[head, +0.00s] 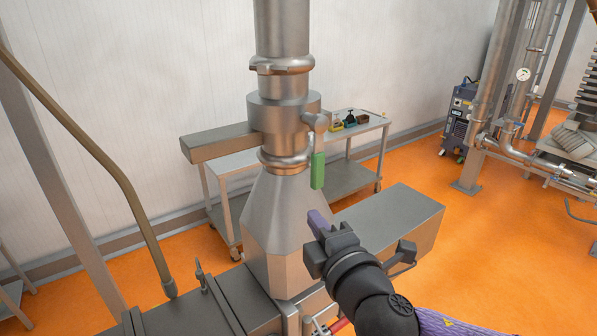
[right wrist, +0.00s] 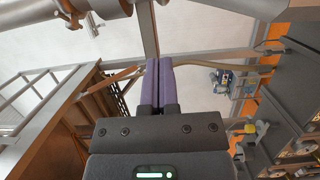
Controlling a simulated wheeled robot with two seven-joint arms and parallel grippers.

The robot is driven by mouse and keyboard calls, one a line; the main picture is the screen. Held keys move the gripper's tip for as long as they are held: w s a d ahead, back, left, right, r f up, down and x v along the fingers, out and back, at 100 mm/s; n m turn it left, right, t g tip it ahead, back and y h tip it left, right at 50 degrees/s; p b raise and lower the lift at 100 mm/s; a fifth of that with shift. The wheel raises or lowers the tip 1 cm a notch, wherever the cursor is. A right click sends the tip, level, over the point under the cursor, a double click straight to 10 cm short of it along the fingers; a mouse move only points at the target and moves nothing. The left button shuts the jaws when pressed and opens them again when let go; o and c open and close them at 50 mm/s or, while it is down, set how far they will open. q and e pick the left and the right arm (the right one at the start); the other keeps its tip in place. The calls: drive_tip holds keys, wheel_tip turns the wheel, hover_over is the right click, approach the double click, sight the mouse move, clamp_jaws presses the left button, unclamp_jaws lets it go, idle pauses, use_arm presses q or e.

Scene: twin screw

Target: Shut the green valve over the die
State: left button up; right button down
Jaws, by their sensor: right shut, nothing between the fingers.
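The green valve handle (head: 318,170) hangs straight down from the valve body (head: 284,112) on the vertical steel pipe, above the tapered steel housing (head: 280,215). My right gripper (head: 319,222) is below the green handle and apart from it, with its purple fingers pointing up toward it. In the right wrist view the two purple fingers (right wrist: 160,82) are pressed together with nothing between them. The green handle cannot be made out in the right wrist view. The die is not clearly identifiable. My left gripper is not in view.
A steel trolley (head: 228,163) with small coloured items on top stands behind the pipe. A grey box-shaped arm (head: 405,222) juts out right of the housing, beside my right arm. A bent brown pipe (head: 118,175) rises at the left. Orange floor is open at the right.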

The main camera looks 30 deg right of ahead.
sight(314, 151)
drive_tip(key=w+d+b, duration=0.5)
drive_tip(key=w+b, duration=0.4)
drive_tip(key=w, duration=0.1)
drive_tip(key=shift+w+d, duration=0.25)
drive_tip(key=shift+f, duration=0.1)
idle(0.3)
